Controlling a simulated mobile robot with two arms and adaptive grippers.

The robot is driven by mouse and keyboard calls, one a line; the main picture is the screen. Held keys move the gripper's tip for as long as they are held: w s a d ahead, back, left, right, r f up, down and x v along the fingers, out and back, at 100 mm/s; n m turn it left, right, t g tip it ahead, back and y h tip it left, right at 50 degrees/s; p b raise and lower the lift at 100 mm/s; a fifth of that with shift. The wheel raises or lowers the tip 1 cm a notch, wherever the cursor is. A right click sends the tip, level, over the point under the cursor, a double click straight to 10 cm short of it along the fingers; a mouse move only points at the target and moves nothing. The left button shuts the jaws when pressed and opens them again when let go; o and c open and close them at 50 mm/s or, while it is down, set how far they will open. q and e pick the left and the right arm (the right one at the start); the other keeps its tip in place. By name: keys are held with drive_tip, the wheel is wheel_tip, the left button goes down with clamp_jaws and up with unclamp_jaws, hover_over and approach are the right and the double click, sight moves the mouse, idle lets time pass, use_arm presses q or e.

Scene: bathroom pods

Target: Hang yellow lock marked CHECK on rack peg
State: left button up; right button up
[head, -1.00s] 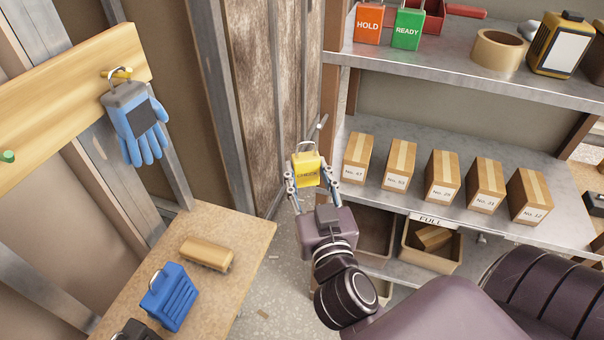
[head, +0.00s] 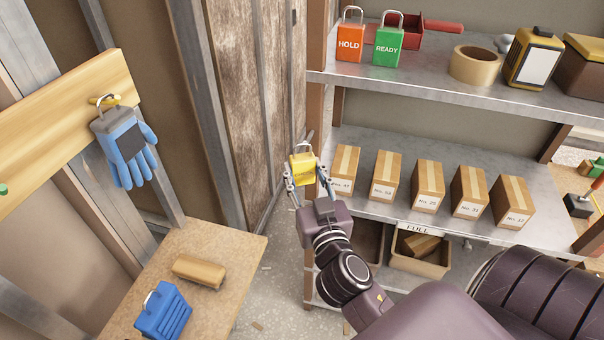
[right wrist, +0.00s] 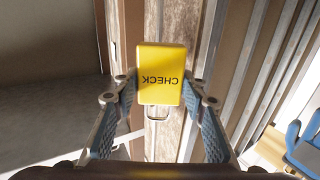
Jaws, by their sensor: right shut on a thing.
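The yellow lock marked CHECK (head: 303,172) is held upright between the fingers of my right gripper (head: 306,187), with its metal shackle on top in the head view. In the right wrist view the yellow lock (right wrist: 161,75) fills the space between the two fingers, its lettering upside down. The rack is a wooden board (head: 55,127) on the left wall. A blue glove (head: 122,148) hangs from its yellow peg (head: 103,100). A green peg (head: 3,189) shows at the left picture edge. The lock is well to the right of the board, apart from it. My left gripper is out of view.
A metal shelf on the right holds an orange HOLD lock (head: 350,43), a green READY lock (head: 389,46), a tape roll (head: 474,65) and several small boxes (head: 427,185) below.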

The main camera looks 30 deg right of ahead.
drive_tip(key=shift+w+d+p, duration=0.55)
drive_tip(key=shift+w+d, duration=0.65)
drive_tip(key=shift+d, duration=0.2)
drive_tip(key=shift+w+d+f+b, duration=0.4)
drive_tip(key=shift+d+f+b, duration=0.05)
drive_tip(key=shift+f+b, duration=0.15)
drive_tip(key=o, duration=1.2)
drive_tip(key=shift+v, duration=3.75)
